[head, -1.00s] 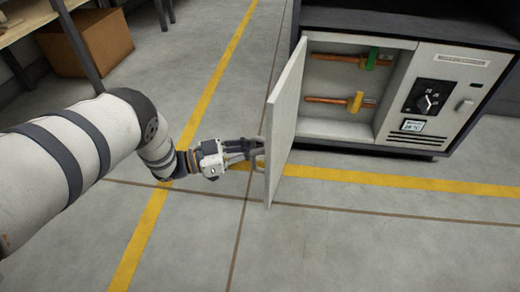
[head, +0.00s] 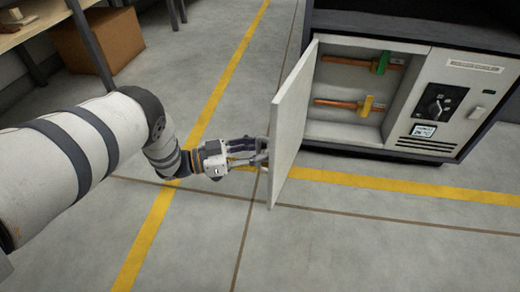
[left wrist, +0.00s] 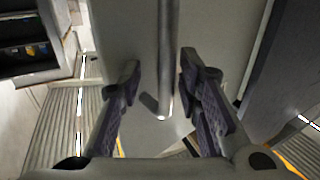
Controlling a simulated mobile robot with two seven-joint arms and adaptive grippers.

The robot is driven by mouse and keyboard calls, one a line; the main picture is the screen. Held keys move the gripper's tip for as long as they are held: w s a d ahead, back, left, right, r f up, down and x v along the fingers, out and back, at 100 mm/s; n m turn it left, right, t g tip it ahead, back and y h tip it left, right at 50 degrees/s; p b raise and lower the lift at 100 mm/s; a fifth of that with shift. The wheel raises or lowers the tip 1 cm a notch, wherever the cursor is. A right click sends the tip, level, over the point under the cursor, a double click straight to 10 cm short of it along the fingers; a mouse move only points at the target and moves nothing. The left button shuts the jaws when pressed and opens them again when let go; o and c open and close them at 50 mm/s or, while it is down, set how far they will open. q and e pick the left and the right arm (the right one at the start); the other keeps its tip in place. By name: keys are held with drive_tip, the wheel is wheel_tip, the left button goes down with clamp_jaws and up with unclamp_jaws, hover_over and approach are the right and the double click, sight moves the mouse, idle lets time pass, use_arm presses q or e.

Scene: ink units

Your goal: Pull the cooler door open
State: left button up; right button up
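The cooler door (head: 293,125) is a pale panel. It stands swung out from the cabinet's left side, leaving the compartment open. Its handle is a grey bar on the door's outer face, seen in the left wrist view (left wrist: 168,60). My left gripper (head: 262,150) is at the door's outer face, near its free edge. In the left wrist view, its two dark fingers (left wrist: 158,85) are spread on either side of the bar. A gap shows on the left, and the right finger is close to the bar; contact cannot be told. My right gripper is not in view.
The cabinet (head: 415,150) holds two copper pipes with a green valve (head: 381,62) and a yellow valve (head: 366,104). A control panel with a dark dial (head: 440,103) is at right. A cardboard box (head: 98,42) is under a bench at back left. Floor in front is clear.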

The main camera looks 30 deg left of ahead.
use_arm(q)
drive_tip(key=v, duration=1.1)
drive_tip(key=shift+s+a, duration=0.15)
drive_tip(key=shift+a, duration=0.1)
